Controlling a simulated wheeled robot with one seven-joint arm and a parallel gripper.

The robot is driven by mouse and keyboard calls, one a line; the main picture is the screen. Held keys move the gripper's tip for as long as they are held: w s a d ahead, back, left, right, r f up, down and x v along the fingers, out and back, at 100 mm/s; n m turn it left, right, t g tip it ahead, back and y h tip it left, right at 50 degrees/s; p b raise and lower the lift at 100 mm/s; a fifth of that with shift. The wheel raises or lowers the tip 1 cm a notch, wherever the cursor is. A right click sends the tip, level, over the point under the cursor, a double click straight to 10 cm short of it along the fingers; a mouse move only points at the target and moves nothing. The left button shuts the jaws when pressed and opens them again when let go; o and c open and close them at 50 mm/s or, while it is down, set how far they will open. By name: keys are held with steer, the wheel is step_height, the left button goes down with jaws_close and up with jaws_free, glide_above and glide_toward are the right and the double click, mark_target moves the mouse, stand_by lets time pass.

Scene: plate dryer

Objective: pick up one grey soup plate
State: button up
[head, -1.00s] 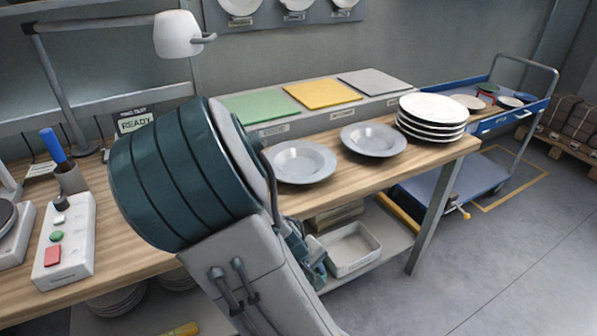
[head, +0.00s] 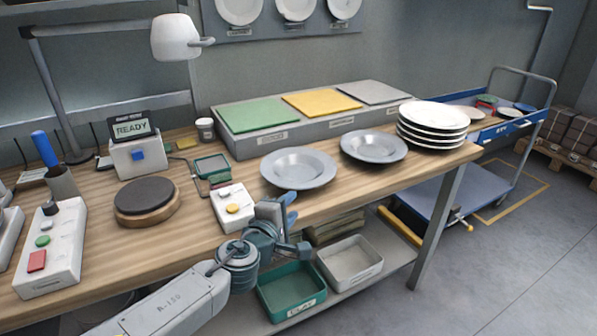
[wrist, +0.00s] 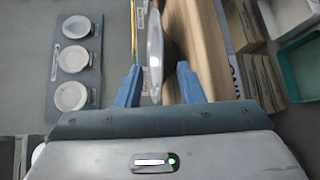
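Two grey soup plates rest on the wooden table in the head view: one nearer (head: 298,168) and one (head: 373,146) behind it to the right, before the white stack. My gripper (head: 284,207) is at the table's front edge, just in front of the nearer plate. In the wrist view my gripper (wrist: 158,82) is open, its two blue fingers apart. A grey plate (wrist: 155,48) shows edge-on in the gap between them, closer to the left finger. Neither finger appears closed on it. I cannot tell how far the rim reaches between the fingers.
A white plate stack (head: 432,122) stands at the table's right end. A box with green, yellow and grey pads (head: 325,122) lies behind the plates. A white button box (head: 233,207) is left of my gripper. Green (head: 292,291) and grey (head: 350,263) bins sit on the shelf below.

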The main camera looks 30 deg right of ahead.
mark_target(312, 187)
steer(key=p+x, duration=0.2)
steer(key=x, duration=0.5)
steer(key=shift+s+d+p, duration=0.1)
steer(key=shift+s+p, duration=0.05)
steer(key=shift+p, duration=0.2)
steer(key=shift+x, duration=3.2)
steer(key=shift+s+d, duration=0.1)
jaws_close()
